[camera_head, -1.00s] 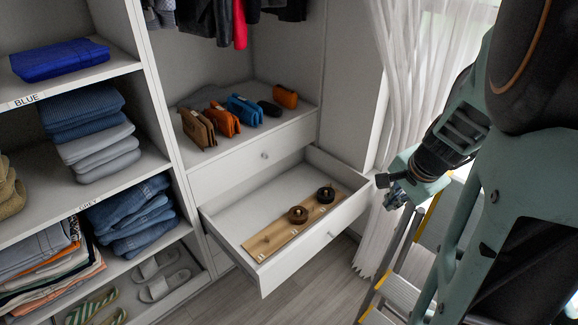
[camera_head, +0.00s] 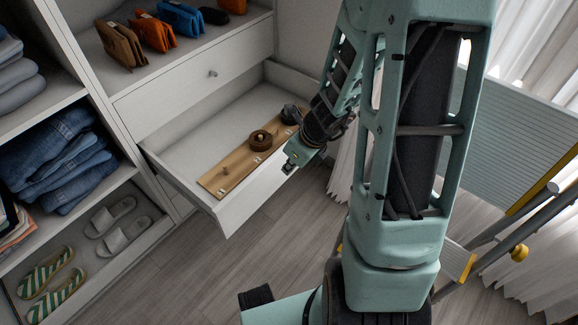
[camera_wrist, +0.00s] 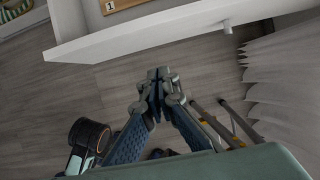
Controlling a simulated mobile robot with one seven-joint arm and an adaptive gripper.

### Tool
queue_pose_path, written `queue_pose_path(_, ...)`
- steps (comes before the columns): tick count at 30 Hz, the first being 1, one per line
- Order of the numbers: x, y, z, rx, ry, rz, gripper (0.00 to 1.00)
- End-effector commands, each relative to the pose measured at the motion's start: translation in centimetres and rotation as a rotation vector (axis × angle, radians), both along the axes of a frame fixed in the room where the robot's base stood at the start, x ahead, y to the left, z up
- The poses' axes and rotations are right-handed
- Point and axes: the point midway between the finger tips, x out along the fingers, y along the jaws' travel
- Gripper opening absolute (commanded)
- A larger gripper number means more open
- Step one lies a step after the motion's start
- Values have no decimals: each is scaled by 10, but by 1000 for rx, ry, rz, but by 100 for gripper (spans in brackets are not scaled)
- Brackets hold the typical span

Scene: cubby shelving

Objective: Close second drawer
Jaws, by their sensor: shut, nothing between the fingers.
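The second drawer (camera_head: 250,192) is white and stands pulled out below a closed top drawer (camera_head: 190,88). A wooden board (camera_head: 228,176) with pegs and dark rolled belts (camera_head: 262,141) lies inside it. A small knob (camera_wrist: 227,27) shows on that panel. I cannot tell whether the fingers touch the drawer.
Shelves with jeans (camera_head: 55,155), sandals (camera_head: 117,229) and striped slippers (camera_head: 50,285) stand on the left. Wallets (camera_head: 180,20) lie on top of the drawers. A stepladder (camera_head: 515,215) and white curtain (camera_head: 345,165) are on the right. The floor (camera_head: 190,275) before the drawer is clear.

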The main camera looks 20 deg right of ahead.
Motion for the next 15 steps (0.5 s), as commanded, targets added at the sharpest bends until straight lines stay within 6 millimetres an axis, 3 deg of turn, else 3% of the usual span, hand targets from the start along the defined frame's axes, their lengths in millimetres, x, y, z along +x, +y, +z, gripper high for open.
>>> queue_pose_path(1,2,2,-17,2,2,-1,0)
queue_pose_path(10,20,13,-66,0,1,1,0)
queue_pose_path(15,40,28,-58,0,0,6,0)
